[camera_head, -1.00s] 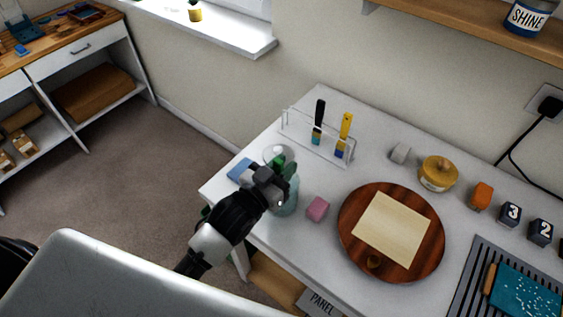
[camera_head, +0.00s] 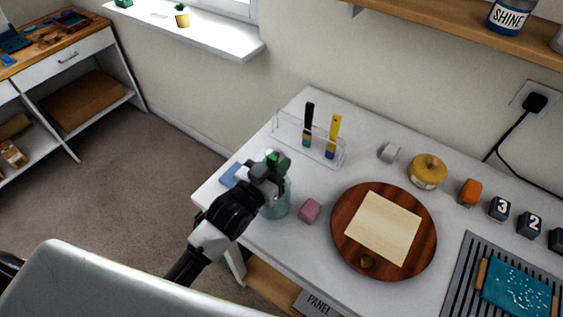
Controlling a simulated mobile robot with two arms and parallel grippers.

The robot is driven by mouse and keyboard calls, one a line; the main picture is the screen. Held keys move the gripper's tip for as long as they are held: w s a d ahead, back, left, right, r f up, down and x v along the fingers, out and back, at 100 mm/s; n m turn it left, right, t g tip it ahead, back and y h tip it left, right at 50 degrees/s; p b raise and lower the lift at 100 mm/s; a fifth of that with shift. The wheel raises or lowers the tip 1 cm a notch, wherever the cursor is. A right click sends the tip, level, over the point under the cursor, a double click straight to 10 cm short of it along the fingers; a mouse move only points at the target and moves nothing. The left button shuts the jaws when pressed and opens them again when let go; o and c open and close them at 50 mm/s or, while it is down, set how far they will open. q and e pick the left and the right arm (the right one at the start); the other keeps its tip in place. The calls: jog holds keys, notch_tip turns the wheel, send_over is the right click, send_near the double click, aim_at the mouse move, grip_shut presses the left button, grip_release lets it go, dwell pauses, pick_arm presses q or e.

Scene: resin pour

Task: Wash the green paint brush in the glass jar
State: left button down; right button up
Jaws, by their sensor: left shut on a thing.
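My left gripper (camera_head: 269,172) is over the glass jar (camera_head: 277,205) at the near left corner of the white table. It is shut on the green paint brush (camera_head: 277,159), whose green end shows just above the fingers. The lower part of the brush is hidden by the gripper and the jar, so I cannot tell how deep it sits. The jar is bluish and clear, and the gripper covers its rim. My right gripper is not in view.
A clear rack (camera_head: 314,145) holds a black brush (camera_head: 308,120) and a yellow brush (camera_head: 333,135) behind the jar. A pink cube (camera_head: 310,210) and a round wooden board (camera_head: 345,248) stand to the right. A blue item (camera_head: 231,176) lies left of the jar.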

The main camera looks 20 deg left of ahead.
pick_arm(q)
jog(key=shift+s+a, duration=0.25)
jog(key=shift+a, duration=0.4)
jog(key=shift+s+d+r+p, duration=0.1)
jog(key=shift+s+d+p, duration=0.15)
jog(key=shift+s, duration=0.2)
jog(key=shift+s+d+p, duration=0.15)
jog(key=shift+s+p, duration=0.2)
jog(key=shift+s, duration=0.1)
jog(key=shift+w+a+p, duration=0.2)
jog(key=shift+w, duration=0.25)
jog(key=shift+w+a+p, duration=0.2)
jog(key=shift+w, duration=0.25)
jog(key=shift+s+d+p, duration=0.2)
jog(key=shift+s, duration=0.25)
jog(key=shift+s+d+p, duration=0.2)
jog(key=shift+s, duration=0.25)
jog(key=shift+w+a+p, duration=0.2)
jog(key=shift+w, duration=0.3)
jog(key=shift+w+a+p, duration=0.15)
jog(key=shift+w, duration=0.3)
notch_tip(320, 180, up, 8)
jog(key=d+p, duration=0.1)
jog(key=p, duration=0.7)
jog(key=shift+s+r, duration=0.15)
jog(key=shift+s, duration=0.2)
jog(key=shift+d, duration=0.1)
jog(key=shift+r, duration=0.1)
